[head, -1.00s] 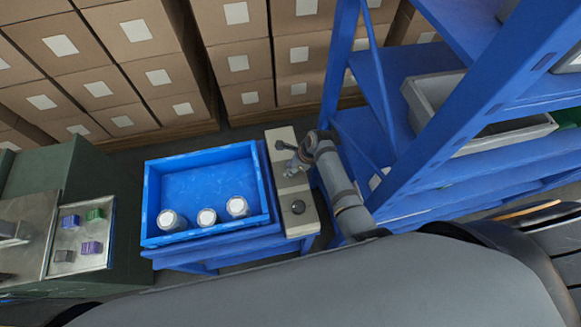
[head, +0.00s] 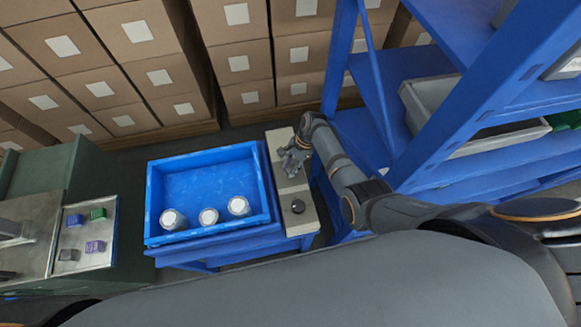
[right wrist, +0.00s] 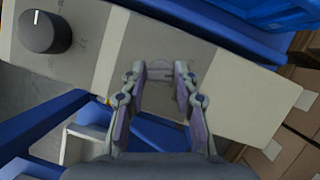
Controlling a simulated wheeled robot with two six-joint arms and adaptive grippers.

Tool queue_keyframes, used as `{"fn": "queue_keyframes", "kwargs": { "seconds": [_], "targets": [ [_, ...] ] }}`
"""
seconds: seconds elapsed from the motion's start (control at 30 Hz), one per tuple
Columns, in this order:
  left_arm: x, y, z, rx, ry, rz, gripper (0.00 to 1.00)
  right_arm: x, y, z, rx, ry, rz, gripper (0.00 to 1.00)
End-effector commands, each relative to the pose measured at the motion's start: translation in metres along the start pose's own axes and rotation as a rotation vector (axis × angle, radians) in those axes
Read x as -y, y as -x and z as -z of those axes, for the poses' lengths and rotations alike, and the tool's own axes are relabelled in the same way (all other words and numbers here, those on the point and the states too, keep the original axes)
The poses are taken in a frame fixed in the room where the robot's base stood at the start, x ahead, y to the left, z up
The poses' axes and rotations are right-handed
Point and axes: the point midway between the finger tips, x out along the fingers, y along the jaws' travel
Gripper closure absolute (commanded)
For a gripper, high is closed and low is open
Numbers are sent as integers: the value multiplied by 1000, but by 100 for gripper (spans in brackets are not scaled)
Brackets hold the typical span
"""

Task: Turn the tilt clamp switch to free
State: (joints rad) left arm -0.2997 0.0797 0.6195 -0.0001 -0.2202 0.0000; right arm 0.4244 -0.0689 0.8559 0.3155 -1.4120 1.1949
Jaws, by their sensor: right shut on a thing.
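A long beige-grey control panel (head: 279,138) stands at the right side of the blue table. My right gripper (head: 289,170) is over its middle section, coming from the right. In the right wrist view, the two fingers (right wrist: 162,72) are on either side of a small grey switch (right wrist: 158,74) on the panel face and are shut on it. My left gripper is not in view.
A blue tray (head: 150,195) with several white-topped cylinders stands left of the panel. A blue shelf rack (head: 480,95) with a grey bin (head: 425,103) rises close on the right. Stacked cartons (head: 120,60) stand behind. A green machine (head: 130,215) is at the left.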

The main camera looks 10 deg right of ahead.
Motion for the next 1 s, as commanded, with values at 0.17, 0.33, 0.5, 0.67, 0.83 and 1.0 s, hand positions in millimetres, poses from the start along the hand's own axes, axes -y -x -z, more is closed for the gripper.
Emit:
{"fn": "queue_keyframes", "kwargs": {
  "seconds": [0.17, 0.33, 0.5, 0.67, 0.83, 1.0],
  "targets": [
    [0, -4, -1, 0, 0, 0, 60, 1, -1, 0, 0, 91, -38, 100],
    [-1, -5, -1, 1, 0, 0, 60, 1, -1, 0, 0, 148, -63, 100],
    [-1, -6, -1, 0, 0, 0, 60, 0, -1, 0, 0, 176, -74, 100],
    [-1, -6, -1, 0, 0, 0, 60, 0, -1, 0, 0, 184, -78, 100],
    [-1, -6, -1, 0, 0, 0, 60, 0, -1, 0, 0, 184, -78, 100],
    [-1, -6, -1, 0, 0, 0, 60, 0, -1, 0, 0, 183, -78, 63]
  ]
}}
